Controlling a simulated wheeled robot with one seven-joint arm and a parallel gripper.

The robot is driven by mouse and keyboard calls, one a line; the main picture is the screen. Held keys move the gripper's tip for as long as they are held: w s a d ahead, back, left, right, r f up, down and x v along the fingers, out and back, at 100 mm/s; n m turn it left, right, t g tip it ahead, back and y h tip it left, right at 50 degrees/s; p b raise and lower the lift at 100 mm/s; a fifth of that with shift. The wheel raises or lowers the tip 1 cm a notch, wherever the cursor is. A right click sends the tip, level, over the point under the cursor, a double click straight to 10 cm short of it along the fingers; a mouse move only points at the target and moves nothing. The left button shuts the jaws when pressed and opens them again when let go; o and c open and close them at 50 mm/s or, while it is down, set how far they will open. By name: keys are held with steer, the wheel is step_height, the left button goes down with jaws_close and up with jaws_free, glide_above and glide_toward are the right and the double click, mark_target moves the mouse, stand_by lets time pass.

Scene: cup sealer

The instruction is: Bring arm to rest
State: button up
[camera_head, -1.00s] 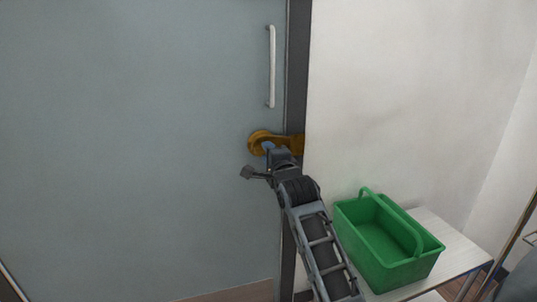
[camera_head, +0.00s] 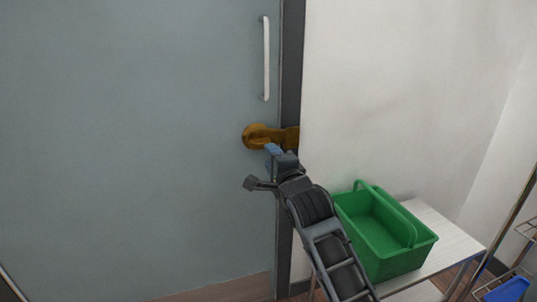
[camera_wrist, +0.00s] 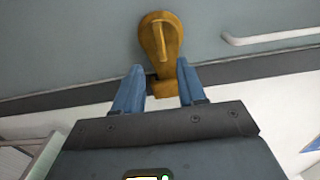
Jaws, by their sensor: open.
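My gripper (camera_head: 273,149) is in front of the door's edge, just below a brass-coloured latch (camera_head: 262,136). In the wrist view my gripper (camera_wrist: 160,82) shows two blue fingers spread apart with nothing held between them. The latch (camera_wrist: 160,45) lies beyond the fingertips, roughly centred between them; whether a finger touches it I cannot tell. My arm reaches up from the bottom of the head view, bent at the wrist.
A grey-blue door (camera_head: 130,130) with a white vertical handle (camera_head: 266,58) fills the left. A green basket (camera_head: 385,236) stands on a small pale table (camera_head: 447,240) to the right of my arm. A wire rack (camera_head: 525,240) stands at the right edge.

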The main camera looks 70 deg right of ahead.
steer(key=shift+a, duration=0.15)
stand_by(0.5)
steer(key=s+a+f+n+t+y, duration=0.1)
steer(key=s+a+f+n+y, duration=0.25)
steer(key=a+n, duration=0.45)
steer(key=s+a+f+n+t+y, duration=0.2)
steer(key=s+a+f+n+y, duration=0.15)
steer(key=a, duration=0.75)
steer(key=s+a+f+n+t+y, duration=0.15)
steer(key=s+a+f+n, duration=0.25)
steer(key=a+n, duration=0.45)
steer(key=s+a+r+n+g+y, duration=0.1)
steer(key=s+a+r+n+y, duration=0.1)
steer(key=s+a+n+y, duration=0.55)
steer(key=s+a+r+h+p, duration=0.1)
steer(key=s+r+p, duration=0.1)
steer(key=r+p, duration=0.4)
steer(key=s+a+r+h+p, duration=0.1)
steer(key=s+r+p, duration=0.1)
steer(key=r+p, duration=0.4)
steer(key=shift+s+r, duration=0.35)
steer(key=shift+r, duration=0.05)
steer(key=shift+a+n, duration=0.1)
steer(key=shift+n, duration=0.15)
steer(key=shift+c, duration=0.4)
